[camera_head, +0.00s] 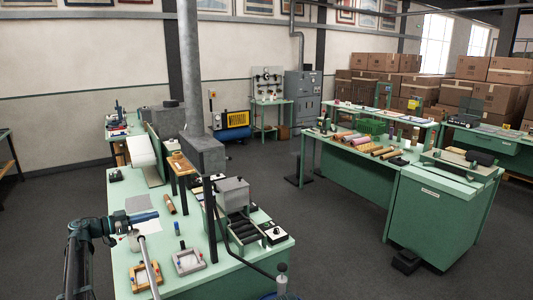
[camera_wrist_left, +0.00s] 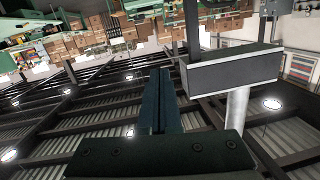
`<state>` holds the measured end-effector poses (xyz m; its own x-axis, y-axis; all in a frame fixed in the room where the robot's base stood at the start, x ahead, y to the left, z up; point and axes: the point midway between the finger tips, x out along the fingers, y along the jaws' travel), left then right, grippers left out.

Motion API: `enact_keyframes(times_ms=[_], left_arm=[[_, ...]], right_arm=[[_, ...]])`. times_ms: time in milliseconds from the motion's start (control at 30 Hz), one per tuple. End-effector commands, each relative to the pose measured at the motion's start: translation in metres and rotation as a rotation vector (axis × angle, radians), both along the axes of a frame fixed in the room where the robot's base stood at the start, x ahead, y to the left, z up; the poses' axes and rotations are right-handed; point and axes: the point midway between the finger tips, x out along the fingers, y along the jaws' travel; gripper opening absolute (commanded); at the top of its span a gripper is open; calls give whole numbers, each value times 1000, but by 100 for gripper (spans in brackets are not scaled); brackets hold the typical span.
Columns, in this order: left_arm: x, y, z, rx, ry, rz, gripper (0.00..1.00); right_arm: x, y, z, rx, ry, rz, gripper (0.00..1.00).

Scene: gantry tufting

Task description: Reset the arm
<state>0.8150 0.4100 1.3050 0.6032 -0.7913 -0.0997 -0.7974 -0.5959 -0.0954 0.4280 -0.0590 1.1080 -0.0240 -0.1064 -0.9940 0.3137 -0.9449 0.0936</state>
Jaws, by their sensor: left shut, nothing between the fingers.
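My left arm comes in at the lower left of the head view. My left gripper (camera_head: 150,216) is above the near green table and points to the right. Its fingers are together, with nothing between them. In the left wrist view the shut fingers (camera_wrist_left: 160,100) stand in the middle of the picture, against the ceiling and its lamps. That view looks tilted, with the room upside down along its top. My right gripper is in neither view.
The near green table (camera_head: 225,262) holds wooden frames (camera_head: 188,261), a roller machine (camera_head: 243,228) and a grey column (camera_head: 190,70) rises behind. A second green table (camera_head: 350,165) with rolls stands to the right. Dark floor (camera_head: 325,235) lies free between them.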

Motion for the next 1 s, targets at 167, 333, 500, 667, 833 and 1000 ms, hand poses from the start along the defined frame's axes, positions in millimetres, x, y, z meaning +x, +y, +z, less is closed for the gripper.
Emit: enact_keyframes(times_ms=[167,333,500,667,833,1000], left_arm=[[13,-17,6,-8,-67,61,0],[29,-38,16,-21,-152,158,0],[47,-62,27,-40,-244,302,0],[58,-88,33,-61,-317,520,0],[55,-111,18,-58,-289,803,0],[29,-133,-30,-1,-128,1037,0]], right_arm=[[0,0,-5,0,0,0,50],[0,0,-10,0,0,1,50],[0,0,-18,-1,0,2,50],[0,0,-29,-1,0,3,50],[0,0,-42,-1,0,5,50],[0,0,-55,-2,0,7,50]])
